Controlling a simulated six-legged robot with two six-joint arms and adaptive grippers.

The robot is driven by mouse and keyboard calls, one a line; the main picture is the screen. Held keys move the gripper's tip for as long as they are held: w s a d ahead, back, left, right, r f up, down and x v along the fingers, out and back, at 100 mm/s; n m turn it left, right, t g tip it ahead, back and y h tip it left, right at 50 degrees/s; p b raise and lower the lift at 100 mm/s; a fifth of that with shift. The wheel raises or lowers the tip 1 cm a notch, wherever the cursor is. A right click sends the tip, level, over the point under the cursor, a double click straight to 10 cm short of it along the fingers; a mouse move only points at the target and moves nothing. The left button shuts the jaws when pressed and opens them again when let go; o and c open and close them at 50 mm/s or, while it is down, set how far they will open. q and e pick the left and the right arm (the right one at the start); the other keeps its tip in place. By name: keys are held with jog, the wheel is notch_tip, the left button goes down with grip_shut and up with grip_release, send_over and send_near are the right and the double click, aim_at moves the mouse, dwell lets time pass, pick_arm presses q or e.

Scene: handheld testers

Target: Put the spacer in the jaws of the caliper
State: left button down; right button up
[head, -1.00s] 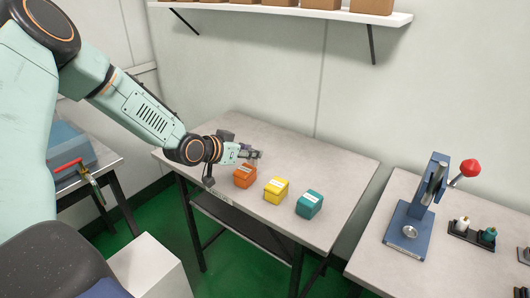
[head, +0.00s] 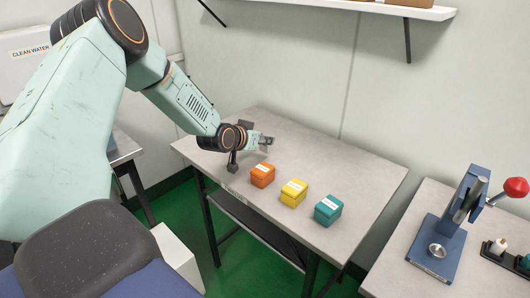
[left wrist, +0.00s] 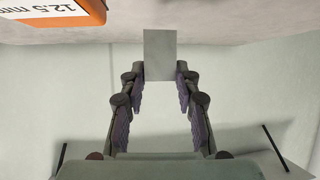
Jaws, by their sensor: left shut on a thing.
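My left gripper (head: 265,143) is above the middle table, behind the orange box. In the left wrist view its fingertips (left wrist: 161,72) are shut on a plain grey block (left wrist: 160,52), which looks like the spacer. The block is too small to make out clearly in the head view. An orange box (head: 262,174) sits on the table just in front of the gripper. It also shows in the left wrist view (left wrist: 52,10), with a label reading 12.5 mm. I cannot make out a caliper in these views. My right gripper is not in view.
A yellow box (head: 293,192) and a teal box (head: 328,210) stand in a row with the orange one on the grey table (head: 350,180). A blue press with a red knob (head: 516,187) stands on the right table. The table behind the boxes is clear.

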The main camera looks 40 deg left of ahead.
aim_at(263, 149)
pick_arm(q)
jog(key=shift+a+f, duration=0.1)
jog(key=shift+f, duration=0.3)
jog(key=shift+s+f+b, duration=0.15)
jog(key=shift+f+b, duration=0.2)
jog(key=shift+f, duration=0.2)
jog(key=shift+s+f+b, duration=0.15)
jog(key=shift+f+b, duration=0.15)
jog(key=shift+f, duration=0.45)
jog(key=shift+w+f, duration=0.1)
jog(key=shift+w, duration=0.2)
jog(key=shift+s+f, duration=0.1)
jog(key=shift+f, duration=0.05)
jog(key=c, duration=1.2)
grip_release()
jog(key=shift+s, duration=0.1)
jog(key=shift+o, duration=1.1)
